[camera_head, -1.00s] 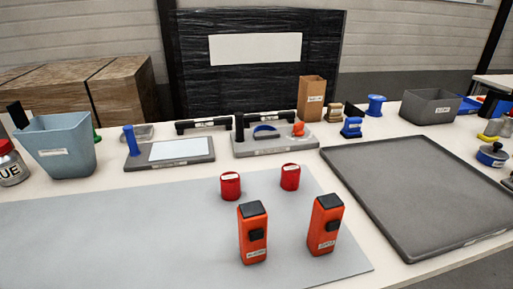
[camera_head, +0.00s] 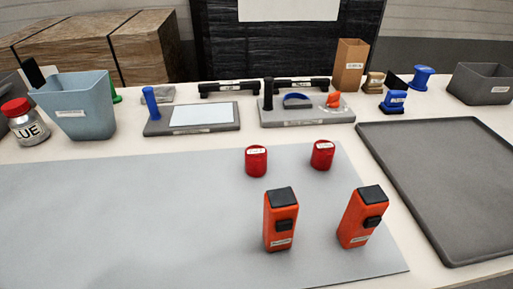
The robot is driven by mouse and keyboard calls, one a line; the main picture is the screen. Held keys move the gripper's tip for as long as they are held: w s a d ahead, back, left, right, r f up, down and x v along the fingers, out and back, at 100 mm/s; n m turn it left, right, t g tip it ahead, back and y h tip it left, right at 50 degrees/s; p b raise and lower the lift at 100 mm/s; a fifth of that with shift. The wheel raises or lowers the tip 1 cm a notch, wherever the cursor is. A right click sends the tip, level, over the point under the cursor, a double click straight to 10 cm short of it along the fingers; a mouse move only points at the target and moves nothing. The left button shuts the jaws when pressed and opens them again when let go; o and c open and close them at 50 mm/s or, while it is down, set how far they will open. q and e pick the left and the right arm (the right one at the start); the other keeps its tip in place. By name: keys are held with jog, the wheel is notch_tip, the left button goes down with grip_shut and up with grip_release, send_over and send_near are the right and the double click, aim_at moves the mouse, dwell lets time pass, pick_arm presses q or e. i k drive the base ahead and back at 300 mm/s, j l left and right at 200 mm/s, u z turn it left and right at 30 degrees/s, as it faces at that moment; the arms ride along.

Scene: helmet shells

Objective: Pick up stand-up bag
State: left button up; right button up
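A brown, upright, open-topped stand-up bag (camera_head: 349,66) with a small white label stands at the back of the table, right of the middle. Its whole front shows and nothing covers it. Neither of my grippers is in view, and nothing is seen touching the bag.
In front lie a grey fixture board (camera_head: 307,117), a large dark tray (camera_head: 440,185), red cylinders and orange devices on a grey mat (camera_head: 130,215). The mat's left part is clear.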

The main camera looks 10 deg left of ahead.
aim_at(81, 104)
jog(key=u, duration=1.25)
